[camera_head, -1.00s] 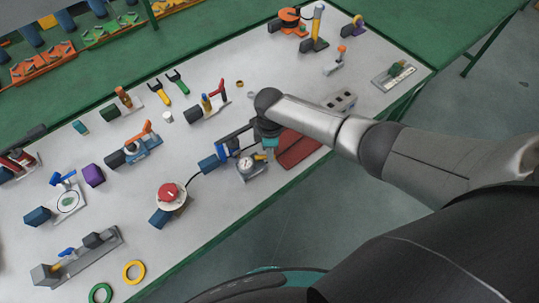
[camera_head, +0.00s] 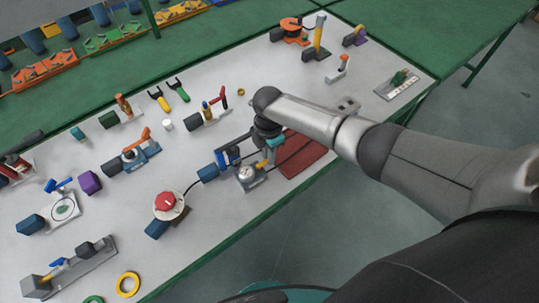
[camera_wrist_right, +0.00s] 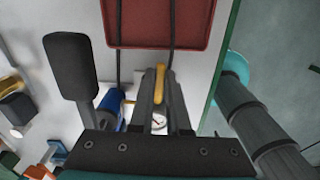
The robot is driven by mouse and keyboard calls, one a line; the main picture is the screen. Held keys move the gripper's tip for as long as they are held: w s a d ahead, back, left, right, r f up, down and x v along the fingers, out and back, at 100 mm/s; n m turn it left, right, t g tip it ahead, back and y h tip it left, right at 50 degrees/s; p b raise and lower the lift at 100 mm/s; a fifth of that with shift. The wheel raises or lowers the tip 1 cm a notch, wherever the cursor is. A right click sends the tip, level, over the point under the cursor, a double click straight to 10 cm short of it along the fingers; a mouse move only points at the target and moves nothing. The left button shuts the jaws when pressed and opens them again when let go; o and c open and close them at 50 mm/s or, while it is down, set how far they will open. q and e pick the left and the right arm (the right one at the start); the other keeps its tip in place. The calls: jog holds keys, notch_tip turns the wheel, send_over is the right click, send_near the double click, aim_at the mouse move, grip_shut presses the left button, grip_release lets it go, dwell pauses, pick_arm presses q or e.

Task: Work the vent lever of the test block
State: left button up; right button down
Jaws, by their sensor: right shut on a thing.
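The test block (camera_head: 250,182) is a small grey block with a round white gauge (camera_head: 246,174) near the table's front edge. Its yellow vent lever (camera_head: 262,164) stands beside the gauge. In the wrist view, my right gripper (camera_wrist_right: 161,88) points at the block, its two dark fingers shut on the yellow lever (camera_wrist_right: 160,77). The gauge (camera_wrist_right: 158,121) shows behind the fingers, partly hidden. In the head view my right wrist is above the lever and hides part of the area. My left gripper is not in view.
A red mat (camera_head: 305,158) lies right of the block. A blue piece (camera_head: 208,173) and a black cable sit to its left, with a red knob (camera_head: 167,201) beyond. A black paddle-shaped handle (camera_wrist_right: 72,65) stands beside the fingers. Several other fixtures fill the table.

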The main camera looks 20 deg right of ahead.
dwell(0.3)
jog(key=c, duration=0.9)
grip_release()
notch_tip(320, 180, up, 15)
jog(key=shift+r+p, duration=0.15)
jog(key=shift+p, duration=1.1)
